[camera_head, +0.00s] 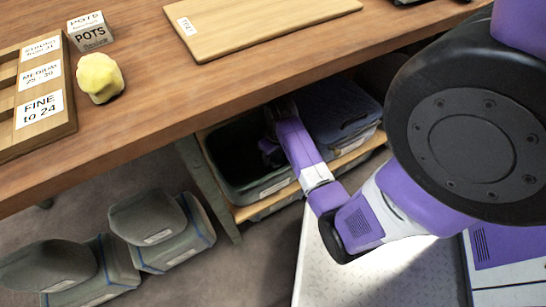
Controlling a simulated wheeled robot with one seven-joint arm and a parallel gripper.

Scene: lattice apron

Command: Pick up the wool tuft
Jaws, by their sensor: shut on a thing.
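My gripper (270,143) is down inside a dark green bin (228,192) on the shelf under the table. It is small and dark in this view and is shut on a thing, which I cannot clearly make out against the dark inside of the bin. I cannot confirm that it is a wool tuft. A pale yellow lumpy piece (100,77), which may be a wool tuft, lies on the wooden table, well away from my gripper.
The table edge overhangs the bin. A blue-grey bin (345,113) stands beside it on the shelf (282,193). A grading tray (62,118), a POTS block (90,30) and a wooden board (255,22) are on the table. Grey lidded containers (160,228) stand on the floor.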

